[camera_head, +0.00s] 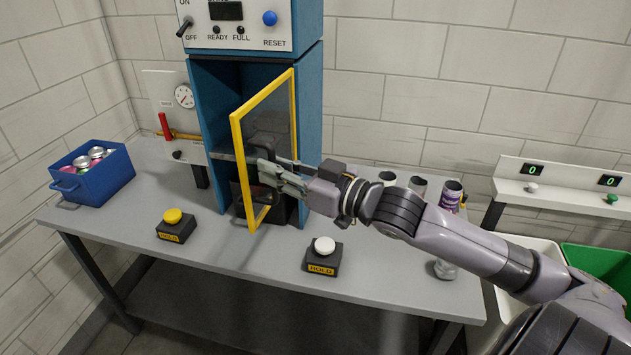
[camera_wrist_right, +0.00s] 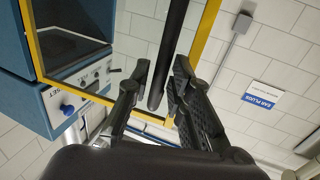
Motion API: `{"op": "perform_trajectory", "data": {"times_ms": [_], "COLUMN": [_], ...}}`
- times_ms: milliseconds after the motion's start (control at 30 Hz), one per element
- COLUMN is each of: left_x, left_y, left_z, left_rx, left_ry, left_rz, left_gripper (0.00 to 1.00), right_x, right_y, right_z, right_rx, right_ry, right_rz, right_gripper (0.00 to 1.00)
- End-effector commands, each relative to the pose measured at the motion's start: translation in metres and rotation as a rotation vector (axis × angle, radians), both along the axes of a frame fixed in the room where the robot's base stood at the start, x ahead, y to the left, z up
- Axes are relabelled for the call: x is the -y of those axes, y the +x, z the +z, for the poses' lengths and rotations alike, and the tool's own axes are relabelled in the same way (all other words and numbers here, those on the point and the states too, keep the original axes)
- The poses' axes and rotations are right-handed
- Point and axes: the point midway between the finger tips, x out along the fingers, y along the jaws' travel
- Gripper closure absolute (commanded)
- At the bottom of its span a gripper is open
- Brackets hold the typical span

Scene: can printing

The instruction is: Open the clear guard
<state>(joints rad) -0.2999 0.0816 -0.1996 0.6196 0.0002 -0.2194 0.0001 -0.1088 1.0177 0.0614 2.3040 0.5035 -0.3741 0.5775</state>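The clear guard (camera_head: 273,112) is a see-through panel in a yellow frame on the front of the blue machine. It stands swung outward at an angle, hinged on its right side, with the machine's opening exposed on the left. My right gripper (camera_head: 266,170) is at the guard's dark handle. In the right wrist view, the dark handle bar (camera_wrist_right: 170,45) runs between the two fingers of my right gripper (camera_wrist_right: 162,75). The fingers are apart, with a visible gap between the left finger and the bar. My left gripper is out of view.
On the table (camera_head: 225,245) are a yellow-button box (camera_head: 176,228), a white-button box (camera_head: 322,256) and a blue bin (camera_head: 95,178) of cans. Several cans stand behind my right arm. A green bin (camera_head: 597,265) is at the right. The front middle of the table is clear.

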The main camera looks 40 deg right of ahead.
Motion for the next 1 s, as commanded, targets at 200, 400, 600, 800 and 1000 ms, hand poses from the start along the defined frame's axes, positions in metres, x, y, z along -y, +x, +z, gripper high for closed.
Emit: {"op": "perform_trajectory", "data": {"times_ms": [200, 400, 600, 800, 1000], "left_x": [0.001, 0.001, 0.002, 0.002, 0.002], "left_y": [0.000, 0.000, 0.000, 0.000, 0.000], "left_z": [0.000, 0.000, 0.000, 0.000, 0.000], "left_rx": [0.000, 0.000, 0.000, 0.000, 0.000], "left_ry": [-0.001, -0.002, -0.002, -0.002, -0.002], "left_rz": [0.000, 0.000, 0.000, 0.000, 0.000], "left_gripper": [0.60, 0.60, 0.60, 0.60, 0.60], "right_x": [0.008, 0.015, 0.022, 0.029, 0.035], "right_y": [-0.021, -0.038, -0.055, -0.071, -0.085], "right_z": [-0.002, -0.002, -0.001, -0.002, -0.002], "right_rx": [-0.004, -0.005, -0.005, -0.005, -0.005], "right_ry": [-0.001, 0.001, -0.002, 0.001, 0.002], "right_rz": [0.002, 0.002, 0.002, 0.002, 0.002], "right_gripper": [0.80, 0.80, 0.80, 0.80, 0.80]}}
